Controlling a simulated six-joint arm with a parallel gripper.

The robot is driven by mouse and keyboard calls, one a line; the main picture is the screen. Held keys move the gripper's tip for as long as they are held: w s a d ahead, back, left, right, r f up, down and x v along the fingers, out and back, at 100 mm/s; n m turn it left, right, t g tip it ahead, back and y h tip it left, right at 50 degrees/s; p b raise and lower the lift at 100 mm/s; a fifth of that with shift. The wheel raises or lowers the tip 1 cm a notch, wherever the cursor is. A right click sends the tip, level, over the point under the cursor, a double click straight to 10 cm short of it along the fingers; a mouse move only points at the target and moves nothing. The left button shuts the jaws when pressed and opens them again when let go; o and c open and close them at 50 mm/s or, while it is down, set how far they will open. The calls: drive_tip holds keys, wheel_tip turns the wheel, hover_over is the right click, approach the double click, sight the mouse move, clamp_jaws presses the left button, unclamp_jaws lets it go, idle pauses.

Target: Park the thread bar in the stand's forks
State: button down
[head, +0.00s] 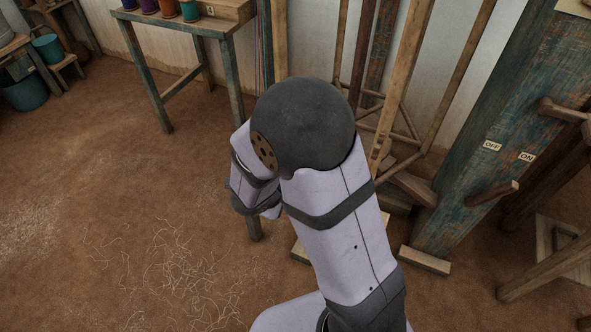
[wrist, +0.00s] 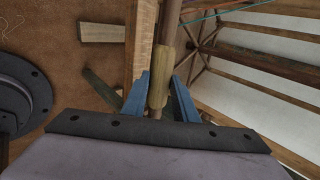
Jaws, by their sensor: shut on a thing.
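The thread bar (wrist: 171,20) is a brown rod with a paler wooden sleeve (wrist: 158,78), seen in the wrist view running away from my gripper. My gripper (wrist: 160,95) has its two blue fingers on either side of the sleeve and is shut on it. In the head view my own arm hides the gripper and the sleeve. A stand of pale wooden posts (head: 402,75) rises behind and right of my arm. I cannot make out its forks or how the bar lies to them.
A blue-green loom post (head: 475,140) with pegs and OFF and ON labels stands at the right. A small table (head: 178,27) with coloured thread cones is at the upper left. Loose threads (head: 185,275) lie on the open earth floor at the left.

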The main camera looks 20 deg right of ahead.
drive_tip(key=f, duration=0.2)
drive_tip(key=f+b, duration=0.1)
drive_tip(key=shift+s+a+f, duration=0.2)
drive_tip(key=shift+s+a, duration=0.05)
drive_tip(key=shift+s, duration=0.1)
drive_tip(key=shift+w+d, duration=0.1)
drive_tip(key=shift+d, duration=0.05)
drive_tip(key=shift+w+d+b, duration=0.55)
drive_tip(key=shift+w+d, duration=2.45)
drive_tip(key=shift+f+b, duration=2.15)
drive_tip(key=shift+f, duration=0.5)
drive_tip(key=c, duration=1.3)
unclamp_jaws()
drive_tip(key=shift+f, duration=0.1)
drive_tip(key=shift+c, duration=0.2)
